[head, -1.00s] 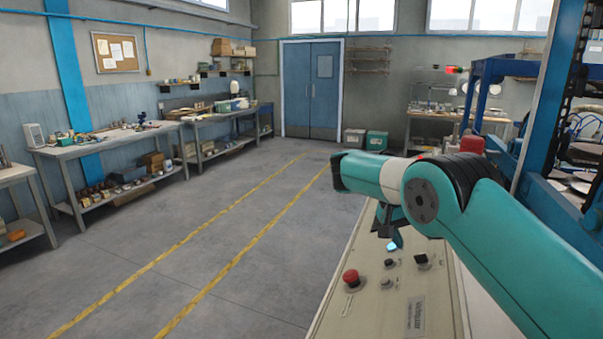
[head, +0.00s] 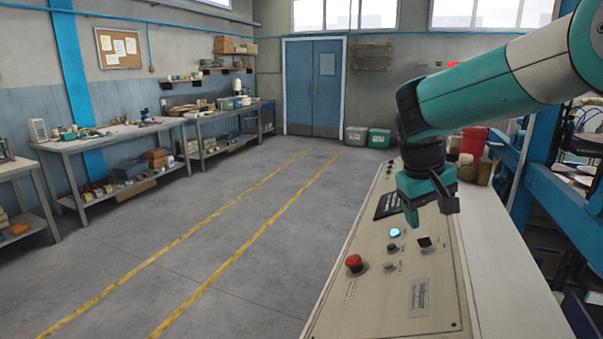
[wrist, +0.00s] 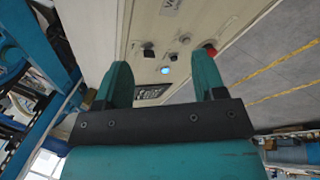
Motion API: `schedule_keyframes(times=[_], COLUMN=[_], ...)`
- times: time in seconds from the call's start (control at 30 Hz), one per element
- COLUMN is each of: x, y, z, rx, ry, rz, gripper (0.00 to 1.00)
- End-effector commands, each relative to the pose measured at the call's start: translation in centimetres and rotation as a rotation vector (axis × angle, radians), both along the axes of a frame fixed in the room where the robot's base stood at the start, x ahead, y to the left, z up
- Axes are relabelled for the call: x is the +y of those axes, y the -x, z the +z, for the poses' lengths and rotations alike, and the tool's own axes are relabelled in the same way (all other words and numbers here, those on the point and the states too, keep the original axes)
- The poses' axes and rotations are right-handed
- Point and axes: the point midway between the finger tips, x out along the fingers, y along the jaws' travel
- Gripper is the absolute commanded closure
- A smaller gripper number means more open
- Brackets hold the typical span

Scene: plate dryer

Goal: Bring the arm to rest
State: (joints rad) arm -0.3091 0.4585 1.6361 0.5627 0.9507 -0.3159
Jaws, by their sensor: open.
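My gripper (head: 430,205) hangs over the beige control panel (head: 345,290) in the head view, pointing down, with my teal arm reaching in from the upper right. In the wrist view its two teal fingers (wrist: 163,80) stand apart with nothing between them. Beyond them the panel shows a lit blue-white button (wrist: 166,71), a black switch (wrist: 149,53) and a red mushroom button (wrist: 210,48). The gripper is apart from these controls in the wrist view.
A blue machine frame (head: 545,195) with racks stands close on the right. A red container (head: 473,142) stands behind the panel. Workbenches (head: 100,140) line the left wall. The floor (head: 230,240) with yellow lines is clear.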

Motion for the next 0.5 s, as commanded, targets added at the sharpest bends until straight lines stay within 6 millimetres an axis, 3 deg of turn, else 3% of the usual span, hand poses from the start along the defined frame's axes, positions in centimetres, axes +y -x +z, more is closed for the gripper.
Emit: schedule_keyframes(times=[0.17, 0.3, 0.4, 0.5], x=[3.0, 5.9, 7.5, 8.6], y=[9.7, 18.8, 24.3, 28.0], z=[-1.7, -3.5, -4.6, -5.2], rx=[0.008, 0.035, 0.058, 0.077], ry=[-0.203, -0.386, -0.495, -0.569], rz=[0.223, 0.363, 0.432, 0.472], gripper=[0.36, 0.36, 0.36, 0.36])
